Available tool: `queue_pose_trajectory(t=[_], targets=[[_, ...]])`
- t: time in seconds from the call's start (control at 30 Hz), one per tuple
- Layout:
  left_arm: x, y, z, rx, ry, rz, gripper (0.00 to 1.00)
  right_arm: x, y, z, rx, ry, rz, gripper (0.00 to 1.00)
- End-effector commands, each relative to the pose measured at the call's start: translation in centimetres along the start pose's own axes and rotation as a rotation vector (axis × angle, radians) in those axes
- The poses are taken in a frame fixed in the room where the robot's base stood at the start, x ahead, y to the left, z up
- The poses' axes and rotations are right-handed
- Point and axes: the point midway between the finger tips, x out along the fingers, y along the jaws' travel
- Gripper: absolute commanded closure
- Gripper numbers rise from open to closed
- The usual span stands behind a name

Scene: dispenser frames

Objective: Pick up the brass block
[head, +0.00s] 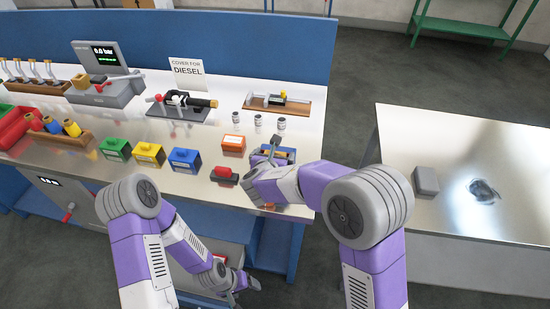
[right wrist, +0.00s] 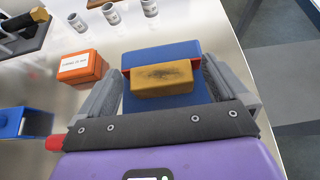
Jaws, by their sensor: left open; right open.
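The brass block (right wrist: 162,79) is a dull golden bar with a dark smudge on its top. In the right wrist view it sits at a blue holder (right wrist: 160,54) with a red strip. My right gripper (right wrist: 163,92) is open, with one grey finger on each side of the block. A gap shows between the block and each finger. In the head view my right gripper (head: 268,155) is over the same blue holder (head: 285,152) near the bench's front edge, largely hiding the block. My left gripper (head: 248,284) hangs low in front of the bench, open and empty.
An orange labelled box (head: 233,144) and a red-topped dark box (head: 224,174) stand left of my right gripper. Small grey cylinders (head: 281,123) stand behind it. Green (head: 116,149), yellow (head: 149,154) and blue (head: 184,160) boxes line the bench. A metal table (head: 460,170) stands right.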

Motion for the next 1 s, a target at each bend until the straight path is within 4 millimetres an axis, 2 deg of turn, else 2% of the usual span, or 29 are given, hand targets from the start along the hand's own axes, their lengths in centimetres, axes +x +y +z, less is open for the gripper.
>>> queue_pose_trajectory(t=[0.1,0.57,0.83,1.0], targets=[[0.0,0.0,0.0,0.000,0.000,0.000,0.25,0.0,0.0,0.0,0.000,0.000,0.000,0.00],[0.0,0.0,0.0,0.000,0.000,0.000,0.25,0.0,0.0,0.0,0.000,0.000,-0.001,0.70],[-0.1,0.1,0.0,0.000,0.000,0.000,0.25,-0.2,0.0,0.5,0.002,-0.004,0.000,0.71],[-1.1,0.4,0.0,0.000,0.000,0.000,0.25,-1.5,0.0,2.8,0.004,-0.007,0.000,0.71]])
